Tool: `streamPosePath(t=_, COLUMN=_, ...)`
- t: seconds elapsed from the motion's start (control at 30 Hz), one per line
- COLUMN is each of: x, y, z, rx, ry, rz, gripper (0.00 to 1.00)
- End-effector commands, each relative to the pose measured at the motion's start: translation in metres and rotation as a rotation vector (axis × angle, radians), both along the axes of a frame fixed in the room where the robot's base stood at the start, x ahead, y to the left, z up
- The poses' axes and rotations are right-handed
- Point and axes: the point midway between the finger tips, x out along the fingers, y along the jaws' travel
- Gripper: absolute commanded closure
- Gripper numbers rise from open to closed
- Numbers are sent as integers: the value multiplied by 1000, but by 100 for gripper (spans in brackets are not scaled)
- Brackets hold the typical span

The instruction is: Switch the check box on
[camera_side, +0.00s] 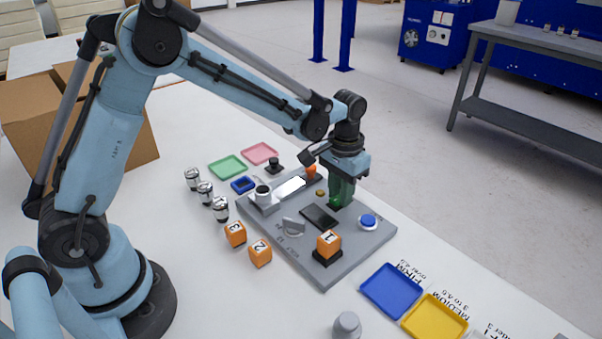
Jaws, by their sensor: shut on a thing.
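A grey board (345,265) lies on the white table with several fittings on it. No part of it is clearly marked as the check box. My gripper (340,199) points down at the board's far right side, just behind the dark panel and left of the blue button. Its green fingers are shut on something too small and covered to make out. An orange block marked 1 (328,241) sits on a black stand at the front.
Orange blocks marked 3 (235,233) and 2 (260,253) stand left of the board, near several metal cylinders (220,208). Green (228,167) and pink (260,153) trays lie behind. Blue (392,290) and yellow (434,318) trays lie front right, near a grey cylinder (347,326).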

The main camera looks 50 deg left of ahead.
Motion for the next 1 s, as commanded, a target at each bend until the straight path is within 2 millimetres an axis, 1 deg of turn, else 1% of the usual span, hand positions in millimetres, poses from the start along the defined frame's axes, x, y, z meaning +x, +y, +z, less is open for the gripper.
streamPosePath(t=0.17, x=-2, y=0, z=0, rx=1, ry=-36, rz=0, gripper=100)
streamPosePath(t=0.4, x=-7, y=0, z=0, rx=2, ry=-231, rz=-1, gripper=100)
streamPosePath(t=0.53, x=-8, y=0, z=-1, rx=2, ry=-306, rz=-1, gripper=100)
streamPosePath(t=0.9, x=-8, y=0, z=0, rx=1, ry=-331, rz=0, gripper=100)
streamPosePath(t=0.93, x=-8, y=0, z=0, rx=1, ry=-331, rz=0, gripper=72)
streamPosePath(t=1.0, x=-8, y=0, z=0, rx=1, ry=-330, rz=0, gripper=61)
